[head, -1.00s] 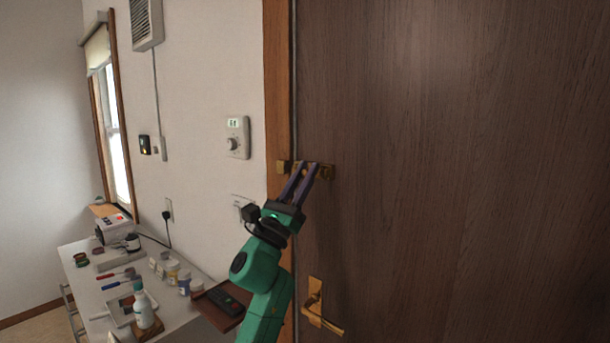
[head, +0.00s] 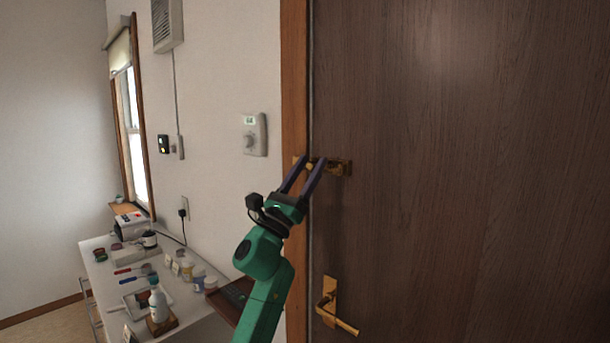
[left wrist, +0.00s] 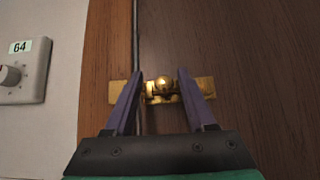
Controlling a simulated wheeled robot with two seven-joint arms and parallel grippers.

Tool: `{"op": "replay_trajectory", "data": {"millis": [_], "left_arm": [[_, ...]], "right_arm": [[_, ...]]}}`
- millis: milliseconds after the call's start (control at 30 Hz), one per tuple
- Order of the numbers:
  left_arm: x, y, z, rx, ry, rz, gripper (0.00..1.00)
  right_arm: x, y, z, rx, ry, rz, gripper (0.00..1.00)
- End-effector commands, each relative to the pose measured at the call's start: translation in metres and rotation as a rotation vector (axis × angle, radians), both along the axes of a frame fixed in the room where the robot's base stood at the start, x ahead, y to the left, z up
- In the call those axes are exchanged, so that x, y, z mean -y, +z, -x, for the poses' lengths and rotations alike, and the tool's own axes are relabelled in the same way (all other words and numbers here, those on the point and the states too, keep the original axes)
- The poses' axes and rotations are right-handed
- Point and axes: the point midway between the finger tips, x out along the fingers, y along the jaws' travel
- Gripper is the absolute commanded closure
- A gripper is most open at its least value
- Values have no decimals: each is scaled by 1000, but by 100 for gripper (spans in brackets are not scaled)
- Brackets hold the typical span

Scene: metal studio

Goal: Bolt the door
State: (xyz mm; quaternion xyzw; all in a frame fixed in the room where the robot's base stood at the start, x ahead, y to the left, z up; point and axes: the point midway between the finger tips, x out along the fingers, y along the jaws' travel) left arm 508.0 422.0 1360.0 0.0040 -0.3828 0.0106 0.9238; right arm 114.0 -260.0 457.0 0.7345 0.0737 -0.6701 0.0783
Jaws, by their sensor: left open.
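A brass bolt (head: 337,167) is mounted on the dark brown wooden door (head: 450,180), at the edge beside the frame. In the left wrist view the bolt (left wrist: 200,88) lies level across the gap between door and frame, with its round knob (left wrist: 163,82) showing between my fingers. My left gripper (head: 314,160) is open, its two purple fingers either side of the knob. I cannot tell whether either finger touches it. In the head view the fingers partly cover the bolt. My right gripper is in neither view.
A brass lever handle (head: 333,308) sits lower on the door. The wooden door frame (head: 295,90) runs along its left. A thermostat (head: 254,134) is on the wall. A white counter (head: 100,246) with bottles, jars and tools stands lower left.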

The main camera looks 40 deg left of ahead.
Motion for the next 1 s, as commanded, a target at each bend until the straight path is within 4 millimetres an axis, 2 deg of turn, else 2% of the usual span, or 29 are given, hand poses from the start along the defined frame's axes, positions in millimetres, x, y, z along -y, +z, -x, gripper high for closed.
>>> {"op": "replay_trajectory", "data": {"millis": [167,500,600,733,1000], "left_arm": [[0,-19,12,-3,1,-1,44],[0,-85,74,-3,2,2,44],[1,-98,90,-2,1,1,44],[1,-104,101,-1,1,1,44],[1,-103,103,0,1,1,44]], "right_arm": [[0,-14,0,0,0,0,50],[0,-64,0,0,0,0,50],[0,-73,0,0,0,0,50],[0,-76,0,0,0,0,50],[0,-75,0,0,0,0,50]]}}
